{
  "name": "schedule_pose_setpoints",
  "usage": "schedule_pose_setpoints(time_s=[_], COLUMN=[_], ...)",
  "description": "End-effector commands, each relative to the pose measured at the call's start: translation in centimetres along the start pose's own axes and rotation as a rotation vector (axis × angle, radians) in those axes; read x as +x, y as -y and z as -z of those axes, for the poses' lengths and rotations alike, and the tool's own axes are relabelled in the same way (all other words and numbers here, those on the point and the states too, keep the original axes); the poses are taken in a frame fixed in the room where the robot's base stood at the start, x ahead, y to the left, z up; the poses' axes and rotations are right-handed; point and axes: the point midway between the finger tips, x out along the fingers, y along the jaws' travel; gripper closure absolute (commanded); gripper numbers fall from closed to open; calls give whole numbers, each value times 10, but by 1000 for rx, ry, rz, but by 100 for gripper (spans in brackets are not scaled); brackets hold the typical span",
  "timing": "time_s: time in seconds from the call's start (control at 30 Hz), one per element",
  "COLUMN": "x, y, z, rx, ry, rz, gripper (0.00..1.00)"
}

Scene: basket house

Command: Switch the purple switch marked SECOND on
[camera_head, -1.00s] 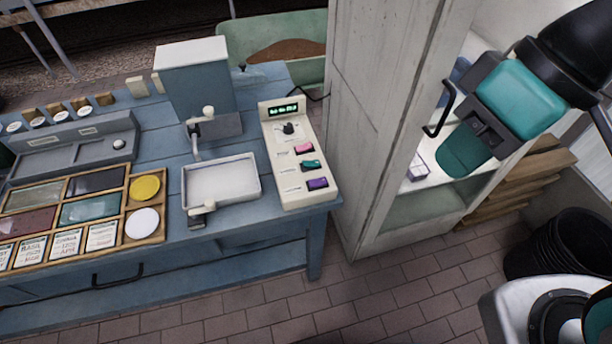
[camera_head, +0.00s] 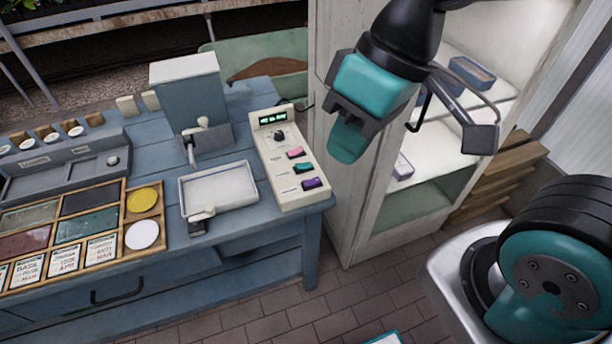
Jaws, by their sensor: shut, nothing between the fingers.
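The purple switch (camera_head: 313,183) is the lowest of three coloured rocker switches on a cream control box (camera_head: 268,160) at the right end of the blue workbench. A teal switch (camera_head: 303,168) and a pink switch (camera_head: 295,153) sit above it. Small labels lie left of the switches, too small to read. My gripper (camera_head: 346,142) is shut and empty. In the picture it is up and to the right of the switches, in front of the white cabinet, apart from the box. Nothing hides the purple switch.
The box also has a green display (camera_head: 272,118) and a dark knob (camera_head: 279,136). A white tray (camera_head: 219,190) stands left of the box. The white cabinet (camera_head: 350,225) is close on the right, its door handle near my arm.

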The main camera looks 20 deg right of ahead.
Motion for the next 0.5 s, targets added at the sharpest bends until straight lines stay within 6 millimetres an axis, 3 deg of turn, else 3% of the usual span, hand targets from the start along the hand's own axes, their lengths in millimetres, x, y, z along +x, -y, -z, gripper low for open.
schedule_pose_setpoints(time_s=[0.03,0.3,0.4,0.5], x=[23,128,152,161], y=[-18,-142,-173,-190], z=[10,83,98,105], rx=[51,389,460,494], ry=[-3,-98,-130,-151], rz=[-25,-277,-351,-392], gripper=[100,100,100,100])
